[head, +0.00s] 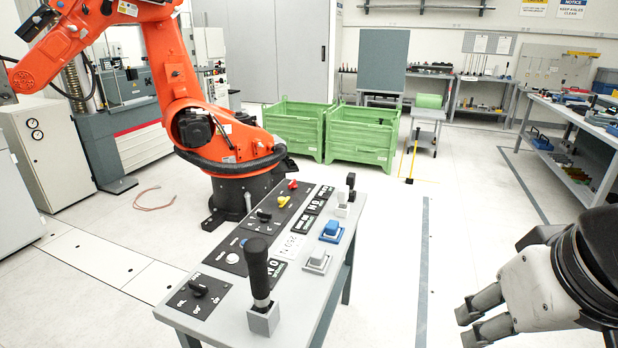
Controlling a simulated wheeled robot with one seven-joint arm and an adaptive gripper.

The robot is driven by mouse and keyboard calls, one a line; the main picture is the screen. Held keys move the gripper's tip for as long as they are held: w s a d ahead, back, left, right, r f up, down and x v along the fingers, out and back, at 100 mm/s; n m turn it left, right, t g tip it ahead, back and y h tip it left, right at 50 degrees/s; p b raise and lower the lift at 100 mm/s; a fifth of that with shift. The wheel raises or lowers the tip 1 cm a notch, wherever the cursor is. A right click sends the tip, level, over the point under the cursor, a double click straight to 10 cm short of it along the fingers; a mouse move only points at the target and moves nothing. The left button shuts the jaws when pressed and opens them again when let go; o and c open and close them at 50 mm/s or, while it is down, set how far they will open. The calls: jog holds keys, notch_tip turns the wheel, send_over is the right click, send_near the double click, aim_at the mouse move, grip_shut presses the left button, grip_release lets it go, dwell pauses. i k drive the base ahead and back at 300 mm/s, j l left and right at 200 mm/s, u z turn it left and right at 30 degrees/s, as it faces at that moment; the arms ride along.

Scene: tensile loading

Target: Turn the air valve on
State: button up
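A grey control table (225,325) stands in the middle foreground and carries panels with several controls. A black rotary knob (198,288) is on the near-left panel. Another black knob (264,214), a yellow knob (284,200) and a red knob (293,184) are on the farther panels. The labels are too small to tell which control is the air valve, or its setting. My gripper (464,328) is at the lower right, right of the table and apart from it. Its two fingers point left with a gap between them and hold nothing.
A black upright handle (257,272) rises from the table's near corner. An orange robot arm (175,80) stands behind the table. Green bins (362,137) are farther back. A workbench (570,140) is at the right. The floor between table and workbench is mostly clear.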

aim_at(292, 184)
jog(key=i+l, duration=0.2)
jog(key=l, duration=0.2)
jog(key=i+l+u, duration=0.1)
jog(key=i+l, duration=0.15)
jog(key=l, duration=0.15)
jog(key=i+l, duration=0.2)
jog(key=l, duration=0.2)
jog(key=i+l+u, duration=0.1)
jog(key=i, duration=0.45)
jog(key=i+l, duration=0.2)
jog(key=i, duration=0.4)
jog(key=i+l+u, duration=0.15)
jog(key=i, duration=0.4)
jog(key=i+j, duration=0.15)
jog(key=i, duration=0.15)
jog(key=i+j, duration=0.1)
jog(key=i, duration=0.15)
